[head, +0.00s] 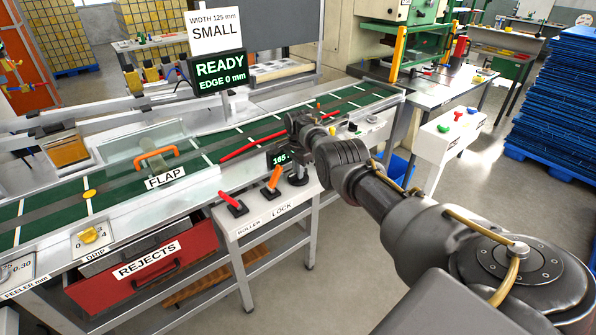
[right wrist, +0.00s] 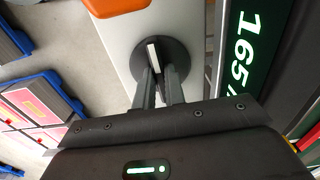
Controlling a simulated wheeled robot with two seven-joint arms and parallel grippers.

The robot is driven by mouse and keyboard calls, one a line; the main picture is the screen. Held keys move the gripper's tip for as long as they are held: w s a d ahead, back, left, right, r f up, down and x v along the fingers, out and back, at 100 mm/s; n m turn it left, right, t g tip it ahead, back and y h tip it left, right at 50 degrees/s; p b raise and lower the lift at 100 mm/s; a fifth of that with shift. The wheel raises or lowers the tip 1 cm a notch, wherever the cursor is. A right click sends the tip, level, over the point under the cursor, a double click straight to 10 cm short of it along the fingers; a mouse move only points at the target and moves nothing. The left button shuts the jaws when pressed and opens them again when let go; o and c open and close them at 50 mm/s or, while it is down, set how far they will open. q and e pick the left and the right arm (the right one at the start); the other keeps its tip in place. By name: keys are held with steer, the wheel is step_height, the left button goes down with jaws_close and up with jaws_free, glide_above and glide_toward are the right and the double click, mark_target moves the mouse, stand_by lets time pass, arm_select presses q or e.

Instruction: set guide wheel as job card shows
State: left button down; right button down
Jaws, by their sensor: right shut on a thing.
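The job card (head: 215,30) reads WIDTH 125 mm, SMALL. The guide wheel is a dark round disc (right wrist: 188,58) on the white control panel; in the right wrist view a pale bar shows between my fingertips at its middle. My right gripper (right wrist: 158,78) is shut on the wheel from above. In the head view my right gripper (head: 298,172) is at the panel's right end. The green readout beside it shows 165 in the right wrist view (right wrist: 243,62) and is partly hidden in the head view (head: 279,159). My left gripper is not in view.
An orange LOCK lever (head: 274,178) and a red ROLLER lever (head: 232,202) stand left of my gripper. A screen (head: 219,72) reads READY, EDGE 0 mm. The green belt (head: 210,158) runs behind, with a red guide bar (head: 252,146) over it.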

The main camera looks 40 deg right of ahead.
steer(key=n, duration=0.9)
steer(key=shift+n, duration=0.4)
steer(key=n, duration=0.4)
steer(key=shift+b, duration=0.3)
steer(key=n+b, duration=0.1)
steer(key=n, duration=0.4)
steer(key=shift+n, duration=0.3)
steer(key=c, duration=1.5)
jaws_free()
steer(key=shift+o, duration=0.2)
